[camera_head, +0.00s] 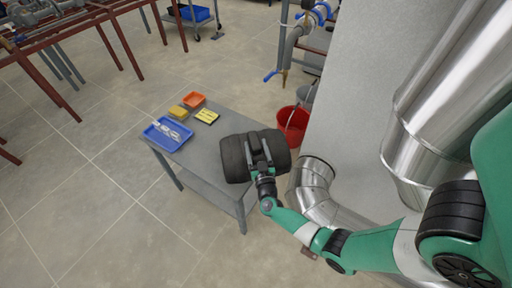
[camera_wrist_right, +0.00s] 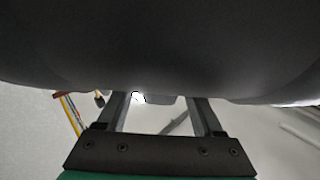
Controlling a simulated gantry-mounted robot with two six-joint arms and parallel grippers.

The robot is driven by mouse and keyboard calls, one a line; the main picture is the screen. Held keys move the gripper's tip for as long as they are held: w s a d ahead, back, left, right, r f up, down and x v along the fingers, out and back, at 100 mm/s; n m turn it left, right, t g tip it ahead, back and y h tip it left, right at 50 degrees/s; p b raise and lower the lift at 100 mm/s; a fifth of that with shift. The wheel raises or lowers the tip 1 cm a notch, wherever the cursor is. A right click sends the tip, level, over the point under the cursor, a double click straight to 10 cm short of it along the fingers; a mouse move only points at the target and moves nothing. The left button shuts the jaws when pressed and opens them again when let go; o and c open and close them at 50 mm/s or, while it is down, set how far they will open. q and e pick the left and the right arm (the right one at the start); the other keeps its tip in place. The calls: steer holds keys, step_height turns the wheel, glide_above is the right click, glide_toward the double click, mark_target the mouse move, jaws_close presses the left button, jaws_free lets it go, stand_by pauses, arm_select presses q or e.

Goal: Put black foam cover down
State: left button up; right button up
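The black foam cover (camera_head: 235,160) is a thick, dark, curved piece at the right end of the grey table (camera_head: 208,148) in the head view. My right gripper (camera_head: 258,148) overlaps its middle, with one finger on either side of a small dark raised part. The right gripper is shut on the cover. In the right wrist view the cover (camera_wrist_right: 160,45) fills the top as a dark curved surface, and the fingers of the right gripper (camera_wrist_right: 158,108) reach up to it. Whether the cover touches the tabletop cannot be told. My left gripper is not in view.
A red bucket (camera_head: 292,128) stands behind. Shiny metal pipework (camera_head: 310,185) is close on the right.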

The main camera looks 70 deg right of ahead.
steer(key=shift+o, duration=0.2)
steer(key=shift+r, duration=0.15)
steer(key=shift+s+a+r+p, duration=0.1)
steer(key=shift+a+p, duration=0.15)
steer(key=shift+p, duration=0.1)
steer(key=p+v, duration=0.3)
steer(key=v, duration=0.8)
steer(key=shift+s+a+p, duration=0.15)
steer(key=shift+a+p, duration=0.05)
steer(key=shift+p, duration=0.15)
